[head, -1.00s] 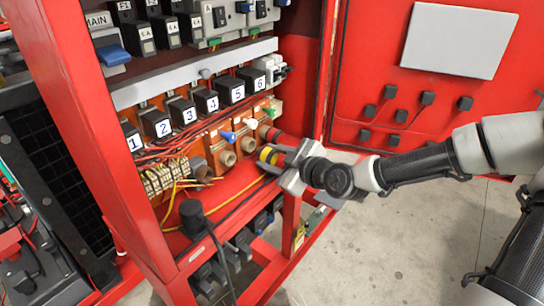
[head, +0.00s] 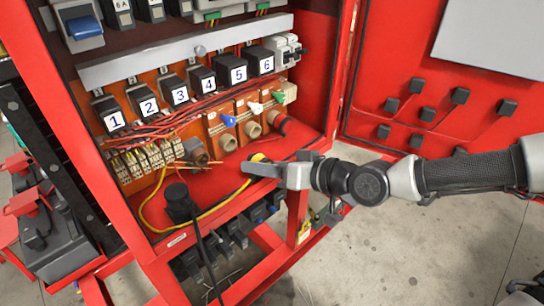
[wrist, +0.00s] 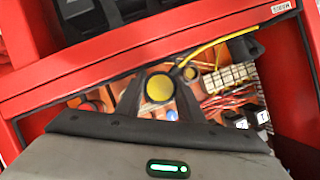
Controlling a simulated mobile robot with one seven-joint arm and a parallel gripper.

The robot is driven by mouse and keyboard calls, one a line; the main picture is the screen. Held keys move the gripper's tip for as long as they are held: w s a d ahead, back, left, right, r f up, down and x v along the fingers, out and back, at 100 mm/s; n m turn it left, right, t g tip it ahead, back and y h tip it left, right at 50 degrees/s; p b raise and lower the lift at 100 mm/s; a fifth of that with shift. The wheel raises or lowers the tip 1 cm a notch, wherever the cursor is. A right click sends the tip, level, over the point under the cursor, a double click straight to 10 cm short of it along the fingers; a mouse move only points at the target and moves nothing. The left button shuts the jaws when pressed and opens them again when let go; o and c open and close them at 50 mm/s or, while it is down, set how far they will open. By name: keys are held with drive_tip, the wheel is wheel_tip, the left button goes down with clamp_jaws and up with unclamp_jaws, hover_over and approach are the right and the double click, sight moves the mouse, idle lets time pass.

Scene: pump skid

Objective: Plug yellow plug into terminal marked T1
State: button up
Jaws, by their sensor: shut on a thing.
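The yellow plug (head: 260,157) is between the fingers of my gripper (head: 258,168), low in the cabinet. In the wrist view, its round yellow end (wrist: 159,88) shows between both fingers (wrist: 159,98). A yellow cable (head: 212,210) runs from it to the left along the cabinet floor. The row of orange terminal blocks is behind, with round grey sockets (head: 228,142) and blue (head: 228,121), white and green levers. The plug is in front of and below these sockets, apart from them. The mark T1 is not legible in any view.
Black modules numbered 1 to 6 (head: 202,80) sit above the terminals, with loose red wires below. A black plug (head: 180,204) with a cable stands at the cabinet's front edge. The red door (head: 400,60) is open at the right.

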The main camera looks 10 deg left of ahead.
sight(228, 150)
drive_tip(key=shift+s+m, duration=0.3)
drive_tip(key=shift+s, duration=0.15)
drive_tip(key=shift+w+a+f+b, duration=0.2)
drive_tip(key=shift+w+a+b, duration=0.2)
drive_tip(key=shift+a+b, duration=0.2)
drive_tip(key=w+a+b, duration=0.2)
drive_tip(key=a+b, duration=0.1)
drive_tip(key=shift+w, duration=0.35)
drive_tip(key=shift+r, duration=0.2)
drive_tip(key=shift+p, duration=0.8)
drive_tip(key=shift+w+a, duration=1.1)
drive_tip(key=shift+a, duration=0.15)
idle(0.7)
drive_tip(key=o, duration=1.1)
